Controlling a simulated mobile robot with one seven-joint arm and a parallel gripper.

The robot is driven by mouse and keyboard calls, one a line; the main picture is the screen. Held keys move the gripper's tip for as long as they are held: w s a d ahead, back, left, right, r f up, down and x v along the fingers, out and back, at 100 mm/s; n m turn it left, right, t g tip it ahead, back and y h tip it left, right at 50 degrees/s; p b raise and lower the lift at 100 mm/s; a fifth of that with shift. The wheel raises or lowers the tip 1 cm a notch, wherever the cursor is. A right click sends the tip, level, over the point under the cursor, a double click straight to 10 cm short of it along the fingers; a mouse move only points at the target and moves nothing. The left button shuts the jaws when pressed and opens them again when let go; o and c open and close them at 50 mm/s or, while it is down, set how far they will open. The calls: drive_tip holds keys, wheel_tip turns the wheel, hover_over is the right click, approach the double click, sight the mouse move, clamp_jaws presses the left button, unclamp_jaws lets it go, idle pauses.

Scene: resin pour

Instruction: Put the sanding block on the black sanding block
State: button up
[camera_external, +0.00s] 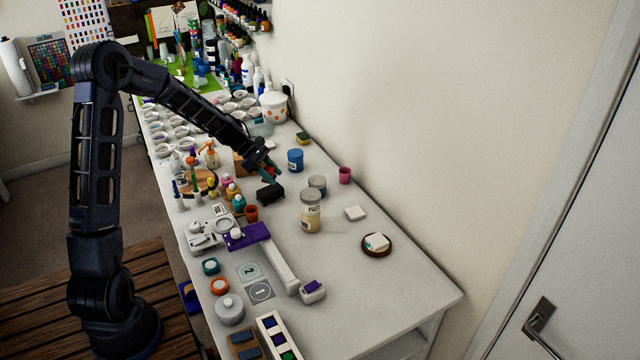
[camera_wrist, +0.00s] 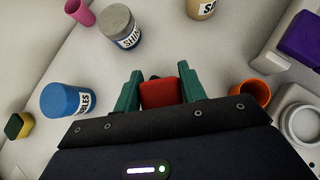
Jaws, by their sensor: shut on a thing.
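My gripper (camera_wrist: 160,82) has green fingers and is shut on a red sanding block (camera_wrist: 161,95), gripped between them in the wrist view. In the external view my gripper (camera_external: 272,174) points down over the table, just above or at the black sanding block (camera_external: 270,194); the red block is hard to make out there. In the wrist view only a small dark patch shows past the red block, probably the black block, mostly hidden. I cannot tell whether the two blocks touch.
An orange cup (camera_external: 251,213) and small bottles are close on the left. A yellow-green sponge (camera_external: 303,138) lies behind. The table's right front is fairly clear.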

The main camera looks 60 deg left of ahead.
drive_tip(key=shift+f, duration=1.9)
drive_tip(key=shift+f, duration=0.15)
drive_tip(key=o, duration=1)
drive_tip(key=shift+c, duration=0.2)
drive_tip(key=shift+r, duration=0.2)
drive_tip(key=v, duration=1.2)
